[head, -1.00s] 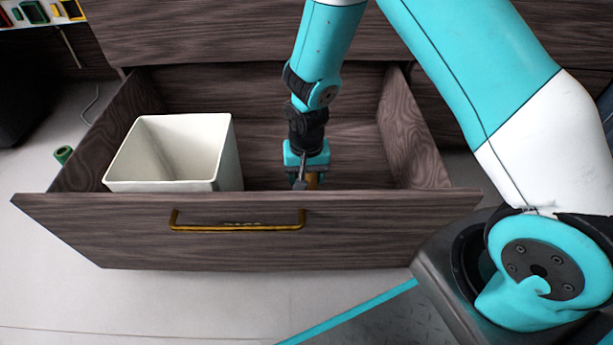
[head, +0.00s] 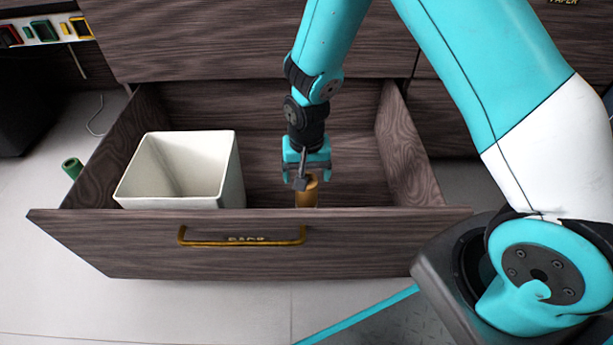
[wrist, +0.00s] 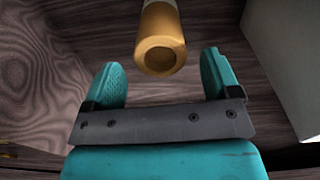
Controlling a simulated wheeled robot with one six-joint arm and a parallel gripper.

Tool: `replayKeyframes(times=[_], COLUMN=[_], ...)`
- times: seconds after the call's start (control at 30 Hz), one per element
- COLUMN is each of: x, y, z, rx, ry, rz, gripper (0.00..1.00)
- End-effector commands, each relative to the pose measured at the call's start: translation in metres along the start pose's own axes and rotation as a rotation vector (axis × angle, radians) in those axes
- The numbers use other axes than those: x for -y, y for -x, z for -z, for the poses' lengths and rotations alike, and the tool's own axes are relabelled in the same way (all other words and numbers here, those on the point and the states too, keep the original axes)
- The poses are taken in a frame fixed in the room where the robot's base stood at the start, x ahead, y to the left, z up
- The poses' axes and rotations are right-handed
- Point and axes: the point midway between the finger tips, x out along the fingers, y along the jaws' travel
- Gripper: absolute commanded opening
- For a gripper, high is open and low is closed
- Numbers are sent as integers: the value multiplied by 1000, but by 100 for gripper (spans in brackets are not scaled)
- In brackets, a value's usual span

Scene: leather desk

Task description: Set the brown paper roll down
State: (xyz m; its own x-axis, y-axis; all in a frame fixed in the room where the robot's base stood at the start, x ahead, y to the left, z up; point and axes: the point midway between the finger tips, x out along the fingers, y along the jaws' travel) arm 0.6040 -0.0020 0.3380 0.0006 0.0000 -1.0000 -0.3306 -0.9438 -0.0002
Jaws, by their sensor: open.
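The brown paper roll (head: 306,191) stands upright in the open drawer, right of the white bin, with its lower part hidden behind the drawer front. In the wrist view the roll (wrist: 161,45) shows its hollow round end, beyond and between my fingertips and touching neither. My gripper (head: 303,180) is open and empty just above the roll in the head view. Its two teal fingers (wrist: 163,75) are spread wide in the wrist view.
The open drawer (head: 130,240) has a brass handle (head: 240,242) on its front. A white square bin (head: 220,190) fills its left part; the right part looks clear. A green roll (head: 72,168) is on the floor at left.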

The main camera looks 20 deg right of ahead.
Motion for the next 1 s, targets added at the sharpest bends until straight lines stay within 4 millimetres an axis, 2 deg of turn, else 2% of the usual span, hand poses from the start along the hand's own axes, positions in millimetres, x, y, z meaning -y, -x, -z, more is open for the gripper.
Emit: replayKeyframes(times=[0.03,0.1,0.43,0.57,0.67,0.8,0.9,1.0], x=[0,0,2,10,14,11,4,-5], y=[20,33,71,114,162,224,260,286], z=[0,0,-2,-17,-40,-85,-122,-156], rx=[-1,-2,0,6,11,7,-5,-21], ry=[0,0,20,110,230,433,585,725], rz=[0,1,15,72,139,229,285,327], gripper=[82,82,82,82,82,82,82,82])
